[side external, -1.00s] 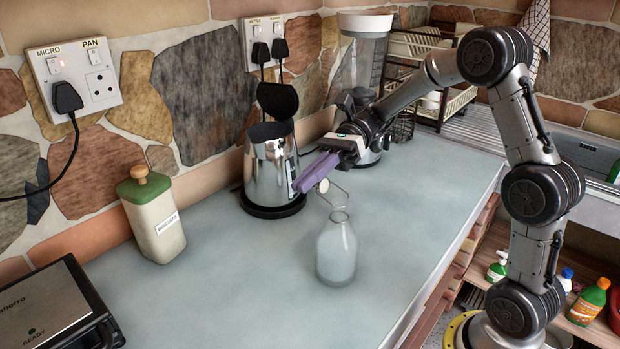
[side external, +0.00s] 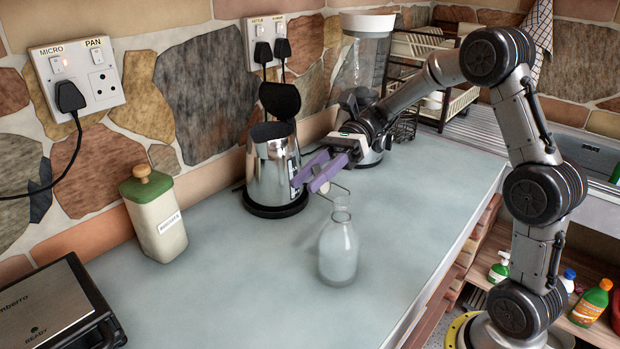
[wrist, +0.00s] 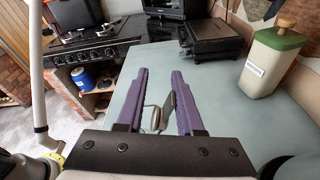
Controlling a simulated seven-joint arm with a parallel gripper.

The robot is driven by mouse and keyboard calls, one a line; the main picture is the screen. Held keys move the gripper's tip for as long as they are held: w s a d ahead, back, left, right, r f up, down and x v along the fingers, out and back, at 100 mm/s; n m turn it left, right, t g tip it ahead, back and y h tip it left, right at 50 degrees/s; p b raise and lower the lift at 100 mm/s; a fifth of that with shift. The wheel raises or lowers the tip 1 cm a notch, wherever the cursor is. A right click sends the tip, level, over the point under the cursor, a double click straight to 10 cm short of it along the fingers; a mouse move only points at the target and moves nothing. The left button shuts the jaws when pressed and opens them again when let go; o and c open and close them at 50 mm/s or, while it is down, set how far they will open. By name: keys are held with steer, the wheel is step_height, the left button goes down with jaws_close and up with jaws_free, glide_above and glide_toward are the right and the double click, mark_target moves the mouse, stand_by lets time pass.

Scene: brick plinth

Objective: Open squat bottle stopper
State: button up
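The squat glass bottle (side external: 338,254) stands upright on the worktop in the side view. Its mouth looks uncovered, and a thin wire bail (side external: 341,188) rises from its neck. The pale stopper (side external: 325,188) shows beside the bail, to the left above the mouth, partly hidden by my gripper. My gripper (side external: 306,182) has purple fingers, which are apart just above the stopper. In the wrist view, a gap shows between the fingers (wrist: 160,72), with wire and a small grey piece low between them. The bottle body cannot be made out there.
A steel kettle (side external: 272,165) with its lid up stands close behind the fingers. A green-lidded canister (side external: 155,220) and a dark grill (side external: 55,310) are to the left. A blender (side external: 365,65) stands behind my wrist. The worktop around the bottle is clear.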

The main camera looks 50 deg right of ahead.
steer(key=v, duration=1.3)
steer(key=shift+d, duration=0.2)
steer(key=shift+s, duration=0.1)
steer(key=w+a+f+m+t+y, duration=0.1)
steer(key=a+f+m+y, duration=0.1)
steer(key=a, duration=1.1)
steer(key=shift+a+f+m+t, duration=0.3)
steer(key=shift+f+m, duration=0.15)
steer(key=shift+m, duration=0.45)
steer(key=shift+w+d, duration=0.1)
steer(key=shift+c, duration=0.3)
jaws_close()
